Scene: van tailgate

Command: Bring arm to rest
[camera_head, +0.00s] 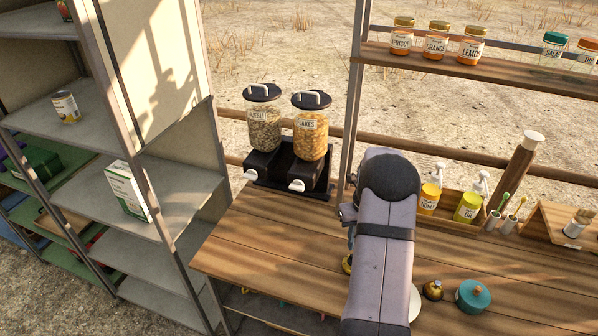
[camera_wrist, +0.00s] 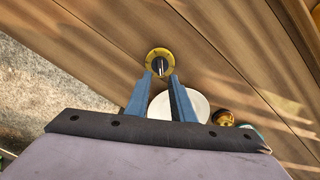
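My arm (camera_head: 385,255) reaches over the wooden table in the head view and hides my gripper there. In the wrist view my gripper (camera_wrist: 160,76) has two blue fingers standing apart, with nothing seen clamped between them. A round yellow thing with a dark middle (camera_wrist: 160,58) lies on the table just beyond the fingertips. Part of it shows beside my arm in the head view (camera_head: 347,262). I cannot tell how high the fingertips are above it. A white plate (camera_wrist: 191,103) lies partly behind the right finger.
Two cereal dispensers (camera_head: 290,140) stand at the back left. Pump bottles (camera_head: 467,205) stand behind the arm. A metal shelf rack (camera_head: 185,205) is at left. The table's front-left is clear.

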